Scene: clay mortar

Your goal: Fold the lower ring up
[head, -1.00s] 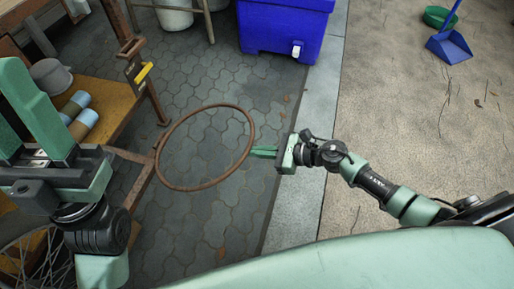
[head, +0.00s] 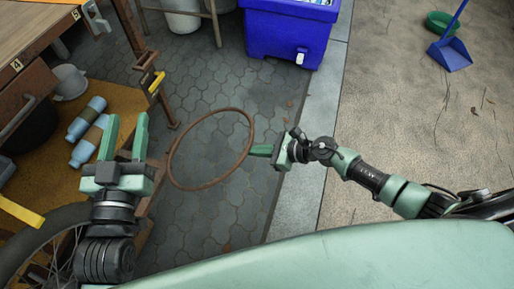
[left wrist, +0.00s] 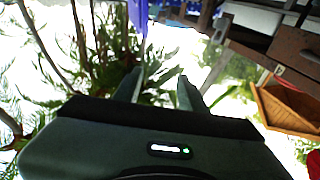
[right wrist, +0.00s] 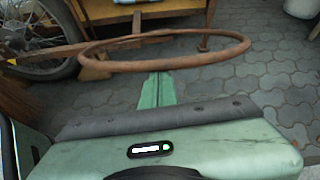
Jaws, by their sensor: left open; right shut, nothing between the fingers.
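The lower ring, a rusty metal hoop (head: 203,188), stands out from the rusty stand (head: 163,100) over the paving in the head view. It also shows in the right wrist view (right wrist: 235,58), seen nearly edge-on. My right gripper (head: 253,150) is shut and empty at the ring's right side; its tips also show in the right wrist view (right wrist: 157,77), just below the near rim. I cannot tell whether they touch it. My left gripper (head: 127,120) is open and empty, left of the ring and pointing up in the head view. Its fingers show in the left wrist view (left wrist: 160,88), away from the ring.
A wooden shelf with blue-and-tan cylinders (head: 88,140) and a grey pot (head: 70,82) lies by my left gripper. A spoked wheel (head: 50,250) is below it. A blue bin (head: 288,35) stands behind the ring. The paving right of my right arm is mostly clear.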

